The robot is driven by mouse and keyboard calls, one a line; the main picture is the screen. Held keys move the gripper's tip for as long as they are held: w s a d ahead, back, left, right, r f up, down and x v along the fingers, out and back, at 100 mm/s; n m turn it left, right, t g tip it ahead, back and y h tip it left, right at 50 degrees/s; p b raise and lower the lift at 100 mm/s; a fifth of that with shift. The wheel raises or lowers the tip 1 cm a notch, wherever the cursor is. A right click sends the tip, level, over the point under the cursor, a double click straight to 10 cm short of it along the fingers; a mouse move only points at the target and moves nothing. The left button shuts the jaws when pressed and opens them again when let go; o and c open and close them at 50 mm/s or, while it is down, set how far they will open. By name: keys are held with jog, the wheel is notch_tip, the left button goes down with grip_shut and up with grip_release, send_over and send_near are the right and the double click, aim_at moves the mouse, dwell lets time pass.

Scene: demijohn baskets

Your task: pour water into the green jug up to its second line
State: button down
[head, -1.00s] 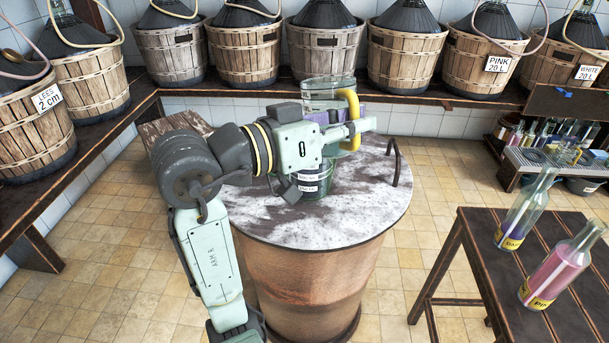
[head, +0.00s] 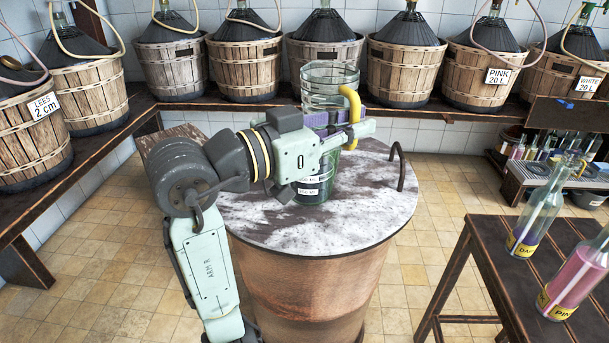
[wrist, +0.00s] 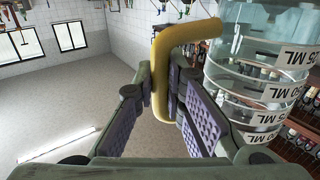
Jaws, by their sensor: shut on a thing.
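A clear measuring jug (head: 330,80) with a yellow handle (head: 353,104) is held upright above the barrel top. My gripper (head: 345,134) is shut on that handle; in the wrist view the purple finger pads (wrist: 165,105) press on either side of it. The clear jug also shows in the wrist view (wrist: 265,75), with ring lines and ML labels. I cannot tell its water level. The green jug (head: 316,190) stands on the barrel top below, with white labels on its side. My gripper hides much of it, and its second line cannot be made out.
The round barrel top (head: 290,228) is mostly clear, with a dark metal handle (head: 401,166) at its right edge. A dark table (head: 480,290) at right bears two labelled bottles (head: 535,220). Basketed demijohns (head: 325,68) line the wall bench behind.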

jog(key=shift+s+r, duration=0.1)
jog(key=shift+r, duration=0.1)
jog(key=shift+s+r+p, duration=0.65)
jog(key=shift+s+p, duration=0.05)
jog(key=shift+s, duration=0.2)
jog(key=s, duration=0.1)
jog(key=s+r+p, duration=0.1)
jog(key=s, duration=0.1)
jog(key=shift+d+r, duration=0.1)
jog(key=shift+r, duration=0.15)
